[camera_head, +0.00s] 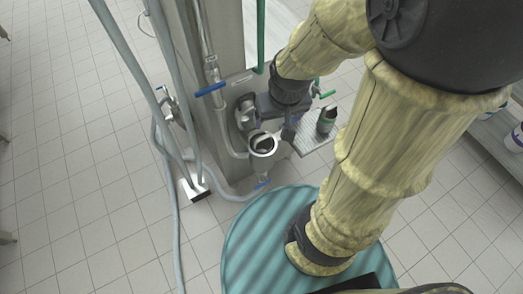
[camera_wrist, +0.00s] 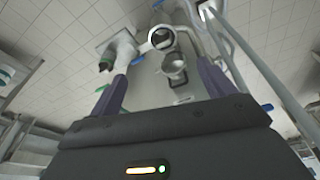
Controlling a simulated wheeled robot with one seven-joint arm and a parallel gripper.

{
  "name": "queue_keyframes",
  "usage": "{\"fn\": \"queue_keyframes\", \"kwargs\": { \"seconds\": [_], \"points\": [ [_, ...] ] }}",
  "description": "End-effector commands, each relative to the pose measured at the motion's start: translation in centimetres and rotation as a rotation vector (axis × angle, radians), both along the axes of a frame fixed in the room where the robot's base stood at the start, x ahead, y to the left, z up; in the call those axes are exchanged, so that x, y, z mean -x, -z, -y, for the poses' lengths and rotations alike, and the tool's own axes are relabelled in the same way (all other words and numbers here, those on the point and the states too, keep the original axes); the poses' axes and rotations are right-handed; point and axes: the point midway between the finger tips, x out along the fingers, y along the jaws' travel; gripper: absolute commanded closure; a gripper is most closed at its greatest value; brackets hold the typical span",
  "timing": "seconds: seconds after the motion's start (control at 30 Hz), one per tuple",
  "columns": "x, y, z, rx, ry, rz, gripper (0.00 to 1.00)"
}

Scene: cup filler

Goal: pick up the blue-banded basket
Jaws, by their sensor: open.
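I cannot make out a basket with a clear blue band in either view. My gripper (camera_wrist: 161,72) is open, with its two purple fingers spread wide and nothing between them touching. In the head view the pale ring (camera_head: 262,153) is beside the metal column, just below my gripper. My arm covers part of the area to the right.
A metal column (camera_head: 215,120) with pipes and a blue handle (camera_head: 211,89) stands at the left. A perforated shelf (camera_head: 312,144) bears a dark bottle (camera_head: 326,122). A hose (camera_head: 175,240) runs along the tiled floor. The floor at the left is mostly clear.

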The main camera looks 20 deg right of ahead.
Motion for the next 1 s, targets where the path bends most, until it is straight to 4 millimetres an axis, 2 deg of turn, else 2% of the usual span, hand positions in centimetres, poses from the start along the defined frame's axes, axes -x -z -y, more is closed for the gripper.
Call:
{"fn": "queue_keyframes", "kwargs": {
  "seconds": [0.47, 0.5, 0.73, 1.0],
  "points": [
    [0.0, 0.0, 0.0, 0.0, 0.0, 0.0, 0.18],
    [0.0, 0.0, 0.0, 0.0, 0.0, 0.0, 0.2],
    [0.0, 0.0, -0.01, 0.0, 0.0, 0.0, 0.65],
    [0.0, 0.0, 0.0, 0.0, 0.0, 0.0, 0.65]
  ]
}}
